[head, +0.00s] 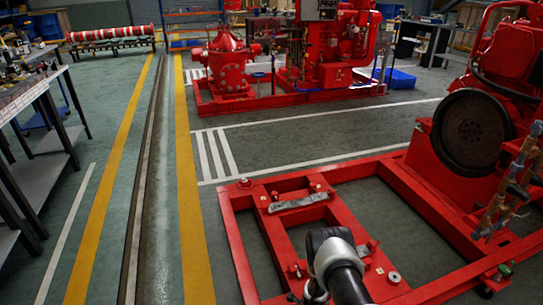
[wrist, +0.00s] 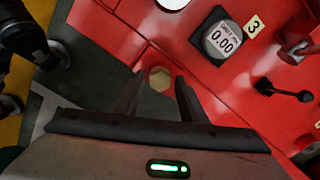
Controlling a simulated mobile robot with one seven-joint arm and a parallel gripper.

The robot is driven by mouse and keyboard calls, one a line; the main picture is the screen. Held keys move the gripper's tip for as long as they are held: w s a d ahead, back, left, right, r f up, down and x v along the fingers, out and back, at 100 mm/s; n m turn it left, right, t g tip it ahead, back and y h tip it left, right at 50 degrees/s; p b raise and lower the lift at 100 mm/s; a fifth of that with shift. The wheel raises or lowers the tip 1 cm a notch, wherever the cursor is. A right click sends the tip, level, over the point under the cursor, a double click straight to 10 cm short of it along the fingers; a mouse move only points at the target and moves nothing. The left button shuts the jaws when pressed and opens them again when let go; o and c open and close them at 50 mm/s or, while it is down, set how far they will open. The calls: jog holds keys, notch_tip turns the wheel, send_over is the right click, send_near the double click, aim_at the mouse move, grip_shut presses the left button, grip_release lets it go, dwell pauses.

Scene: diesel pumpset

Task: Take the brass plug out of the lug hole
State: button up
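In the wrist view a small brass-coloured, roughly hexagonal plug (wrist: 159,78) shows between the tips of my gripper (wrist: 160,84). The two dark fingers stand apart, with visible gaps on both sides of the plug. I cannot tell how far the plug lies beyond the fingertips. The lug hole around it cannot be made out. In the head view my arm reaches down over the red base frame (head: 240,250), and it hides the fingers and the plug.
A black handled part (wrist: 283,91) lies nearby. A red engine with a dark flywheel (head: 471,131) stands at right. The floor left of the frame is clear.

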grip_shut()
dwell(0.4)
